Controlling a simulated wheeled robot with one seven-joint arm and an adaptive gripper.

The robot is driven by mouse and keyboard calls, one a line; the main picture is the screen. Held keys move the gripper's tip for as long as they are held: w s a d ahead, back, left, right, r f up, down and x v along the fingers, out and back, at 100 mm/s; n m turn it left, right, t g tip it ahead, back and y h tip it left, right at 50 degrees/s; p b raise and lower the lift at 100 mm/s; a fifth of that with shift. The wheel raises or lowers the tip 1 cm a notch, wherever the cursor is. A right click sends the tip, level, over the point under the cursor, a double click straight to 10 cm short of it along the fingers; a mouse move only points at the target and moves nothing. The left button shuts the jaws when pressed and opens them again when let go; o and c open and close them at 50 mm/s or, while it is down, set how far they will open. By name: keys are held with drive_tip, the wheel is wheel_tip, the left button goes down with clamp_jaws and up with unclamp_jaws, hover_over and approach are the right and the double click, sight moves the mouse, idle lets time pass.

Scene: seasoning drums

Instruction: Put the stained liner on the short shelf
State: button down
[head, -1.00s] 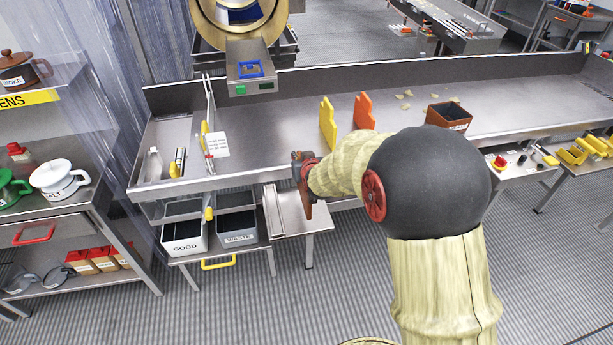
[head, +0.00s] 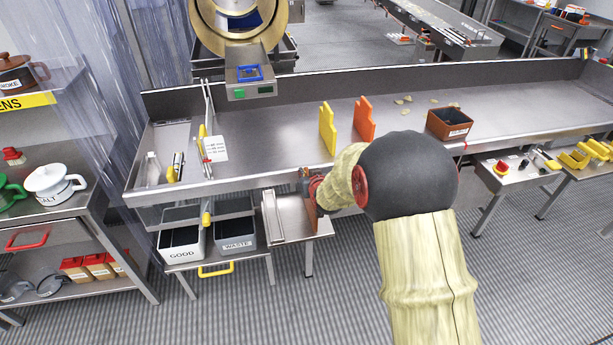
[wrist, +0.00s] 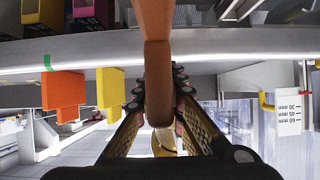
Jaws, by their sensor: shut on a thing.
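A brown flat strip, seemingly the stained liner (wrist: 157,85), is between the two fingers of my gripper (wrist: 158,100) in the wrist view. In the head view my gripper (head: 308,185) is at the front edge of the long steel trough, partly hidden by my arm. The brown strip (head: 311,214) hangs below it, over the right part of a low steel shelf (head: 318,228), apparently the short shelf. Whether it touches that shelf I cannot tell. A pale grey channel-shaped piece (head: 273,217) lies on the shelf's left part.
The GOOD bin (head: 182,255) and WASTE bin (head: 236,245) stand left of the low shelf. A yellow divider (head: 327,128) and an orange divider (head: 363,119) stand in the trough (head: 270,145) above. A brown box (head: 450,122) sits farther right.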

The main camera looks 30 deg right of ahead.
drive_tip(key=c, duration=1.9)
unclamp_jaws()
drive_tip(key=shift+f, duration=0.1)
drive_tip(key=shift+s+r, duration=0.3)
drive_tip(key=shift+r, duration=0.05)
drive_tip(key=p+v, duration=0.3)
drive_tip(key=v, duration=0.8)
drive_tip(key=shift+s+a, duration=0.1)
drive_tip(key=shift+a, duration=0.05)
drive_tip(key=s+a+r+n+g+y, duration=0.1)
drive_tip(key=s+a+r+g, duration=0.2)
drive_tip(key=s+a+r, duration=0.75)
drive_tip(key=s+a+r+g, duration=0.1)
drive_tip(key=s+a, duration=0.1)
drive_tip(key=s, duration=0.3)
drive_tip(key=s+a+r+n+g+y, duration=0.1)
drive_tip(key=s+a, duration=0.1)
drive_tip(key=s, duration=0.4)
drive_tip(key=s+a+r+n+g+y, duration=0.1)
drive_tip(key=s+a+r, duration=0.1)
drive_tip(key=s, duration=0.4)
drive_tip(key=shift+s+a, duration=0.25)
drive_tip(key=shift+a, duration=0.25)
